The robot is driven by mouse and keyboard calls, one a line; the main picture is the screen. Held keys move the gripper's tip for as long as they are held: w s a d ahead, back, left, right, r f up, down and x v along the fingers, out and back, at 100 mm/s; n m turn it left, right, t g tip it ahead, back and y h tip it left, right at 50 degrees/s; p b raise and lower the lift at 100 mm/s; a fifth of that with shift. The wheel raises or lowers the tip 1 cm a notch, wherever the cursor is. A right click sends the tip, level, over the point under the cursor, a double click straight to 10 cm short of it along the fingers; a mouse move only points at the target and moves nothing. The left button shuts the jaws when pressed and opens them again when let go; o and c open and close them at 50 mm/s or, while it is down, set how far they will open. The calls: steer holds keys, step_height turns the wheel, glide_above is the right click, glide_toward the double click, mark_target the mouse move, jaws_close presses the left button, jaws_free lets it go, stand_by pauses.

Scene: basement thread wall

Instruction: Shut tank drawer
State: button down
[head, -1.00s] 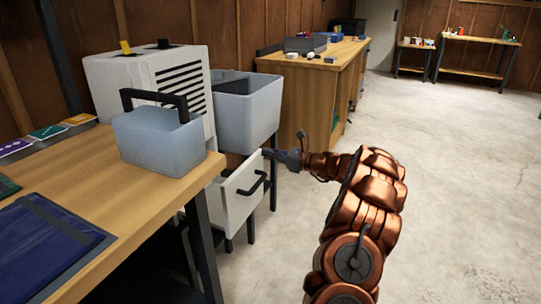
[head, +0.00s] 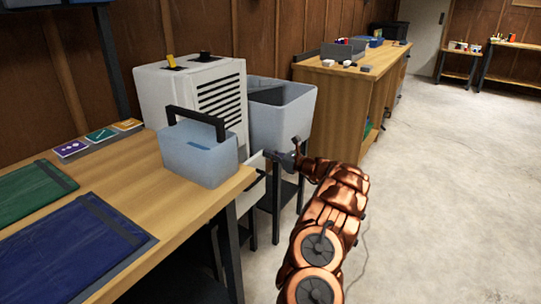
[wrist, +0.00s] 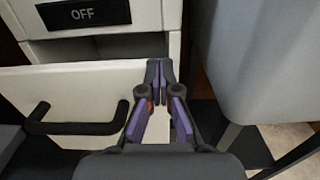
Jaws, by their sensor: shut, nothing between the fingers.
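The tank drawer (wrist: 85,82) is a pale front with a black bar handle (wrist: 75,122). In the wrist view it stands out from the white cabinet (wrist: 160,14), with a dark gap above its top edge. In the head view a small part of the drawer (head: 256,190) shows behind the bench corner. My gripper (wrist: 155,72) is shut and empty, with its fingertips over the right end of the drawer front. I cannot tell whether they touch it. In the head view my gripper (head: 272,154) is beside the drawer, below the grey bin.
A dark OFF label (wrist: 83,13) is on the cabinet. The grey bin (head: 280,118) stands close on the right. A pale blue caddy (head: 198,155) sits on the wooden bench (head: 150,190), near its corner. The floor (head: 440,190) on the right is clear.

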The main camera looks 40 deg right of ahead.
steer(key=shift+x, duration=2.75)
steer(key=shift+f, duration=0.1)
